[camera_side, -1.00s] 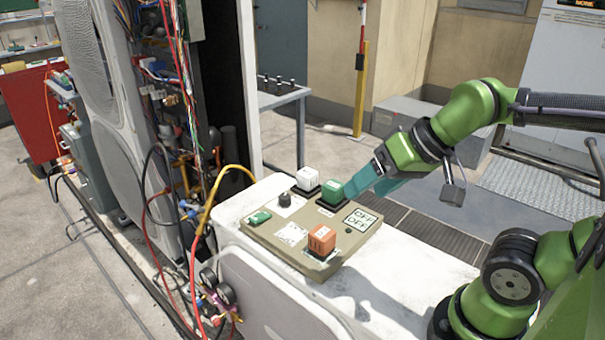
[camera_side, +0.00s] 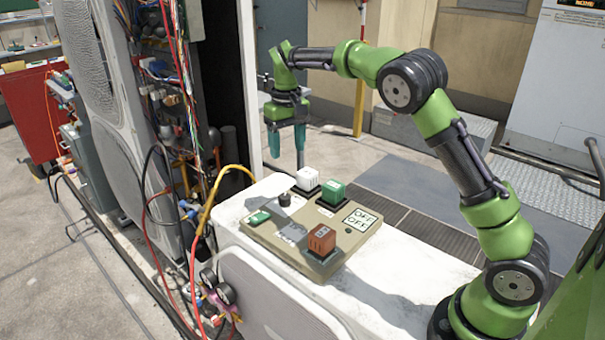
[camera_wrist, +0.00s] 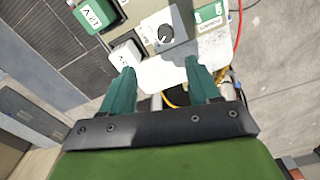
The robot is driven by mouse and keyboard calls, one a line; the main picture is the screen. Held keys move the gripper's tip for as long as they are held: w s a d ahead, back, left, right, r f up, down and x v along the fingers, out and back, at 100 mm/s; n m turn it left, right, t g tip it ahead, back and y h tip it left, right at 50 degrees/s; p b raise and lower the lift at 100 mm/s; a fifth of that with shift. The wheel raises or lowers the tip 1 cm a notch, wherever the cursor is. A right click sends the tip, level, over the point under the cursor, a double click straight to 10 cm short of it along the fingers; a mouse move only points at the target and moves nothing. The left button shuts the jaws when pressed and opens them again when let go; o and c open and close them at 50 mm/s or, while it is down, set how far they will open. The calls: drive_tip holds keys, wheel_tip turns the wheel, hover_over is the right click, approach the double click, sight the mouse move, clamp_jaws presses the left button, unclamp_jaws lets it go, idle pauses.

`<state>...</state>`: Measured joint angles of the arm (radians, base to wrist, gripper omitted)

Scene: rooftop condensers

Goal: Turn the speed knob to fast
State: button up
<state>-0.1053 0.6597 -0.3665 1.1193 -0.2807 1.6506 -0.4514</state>
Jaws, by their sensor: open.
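The speed knob looks to be the small black knob (camera_side: 284,199) near the far left edge of the tan control board (camera_side: 262,236). The knob also shows in the wrist view (camera_wrist: 165,34), round and dark with a light pointer mark, on a grey plate; its lettering is too small to read. My gripper (camera_side: 287,160) points down beyond the far edge of the board, above and apart from the knob. In the wrist view its two teal fingers (camera_wrist: 157,84) are spread with nothing between them, and the knob lies ahead of them.
The board lies on a white unit (camera_side: 395,285). A yellow hose (camera_side: 222,178) rises at the left.

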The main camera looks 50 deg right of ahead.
sight(285, 196)
drive_tip(key=shift+n, duration=0.5)
drive_tip(key=f, duration=1.4)
drive_tip(key=shift+w+a+f, duration=0.25)
drive_tip(key=shift+w+a, duration=0.1)
drive_tip(key=shift+w, duration=0.05)
